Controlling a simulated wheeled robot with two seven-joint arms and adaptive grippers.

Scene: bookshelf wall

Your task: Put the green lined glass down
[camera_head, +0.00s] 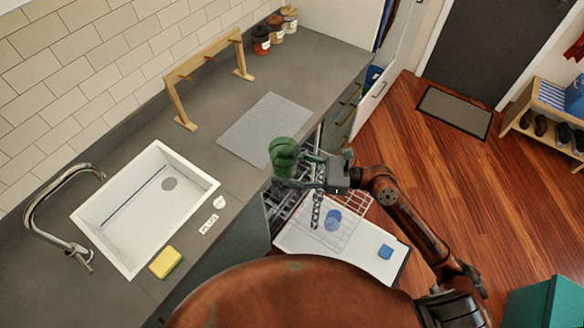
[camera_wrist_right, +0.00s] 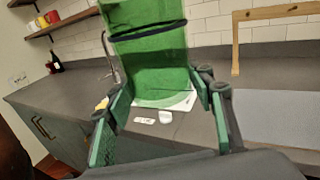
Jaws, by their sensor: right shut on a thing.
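The green lined glass (camera_head: 284,152) is in my right gripper (camera_head: 300,168), held in the air near the counter's front edge in the head view. In the right wrist view the glass (camera_wrist_right: 148,62) is see-through green with a dark band around it. The fingers of the right gripper (camera_wrist_right: 155,108) are on either side of it. Its contact with any surface cannot be seen. My left gripper is not in view.
A grey mat (camera_head: 252,138) lies bare on the counter behind the glass. A wooden rack (camera_head: 207,62) stands behind it. The sink (camera_head: 112,222) and yellow sponge (camera_head: 165,262) are left. Below, an open dishwasher (camera_head: 300,243) holds a blue item (camera_head: 333,219).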

